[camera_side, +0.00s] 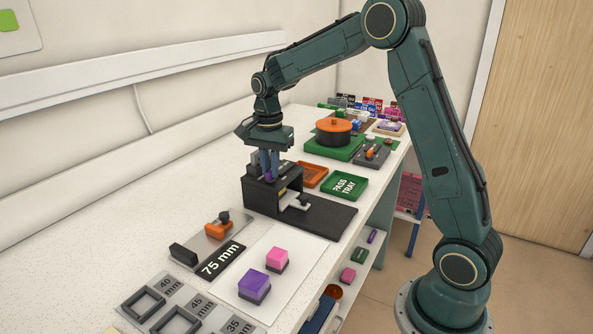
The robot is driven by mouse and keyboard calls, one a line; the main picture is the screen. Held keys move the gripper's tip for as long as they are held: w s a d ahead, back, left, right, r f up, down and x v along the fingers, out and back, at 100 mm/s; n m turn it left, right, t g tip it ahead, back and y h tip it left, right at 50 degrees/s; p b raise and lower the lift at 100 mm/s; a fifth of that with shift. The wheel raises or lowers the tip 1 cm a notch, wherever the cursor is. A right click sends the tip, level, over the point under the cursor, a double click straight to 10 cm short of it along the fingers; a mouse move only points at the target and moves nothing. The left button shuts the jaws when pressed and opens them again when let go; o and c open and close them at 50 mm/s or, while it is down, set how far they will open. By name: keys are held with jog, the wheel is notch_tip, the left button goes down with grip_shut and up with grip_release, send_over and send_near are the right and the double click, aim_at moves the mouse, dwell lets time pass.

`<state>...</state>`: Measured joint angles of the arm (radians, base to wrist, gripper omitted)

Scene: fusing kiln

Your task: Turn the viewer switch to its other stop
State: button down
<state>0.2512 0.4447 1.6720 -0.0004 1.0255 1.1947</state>
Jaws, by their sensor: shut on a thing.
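The viewer appears to be the black box-shaped stand (262,197) with an open front and a flat dark base, standing mid-bench. My gripper (268,175) points straight down at the top of this stand. Its two blue-grey fingers are shut on a small purple part, which I take to be the viewer switch. The fingers hide most of it, so I cannot tell which stop it is at. A small light-coloured piece (299,202) sits in the stand's open front.
A green pass tray (345,185) and an orange tray (311,174) lie close behind the stand.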

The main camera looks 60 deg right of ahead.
jog(key=shift+r+m, duration=0.1)
jog(key=shift+m, duration=0.5)
jog(key=c, duration=1.4)
grip_release()
jog(key=shift+c, duration=0.2)
notch_tip(320, 180, up, 14)
jog(key=shift+s, duration=0.1)
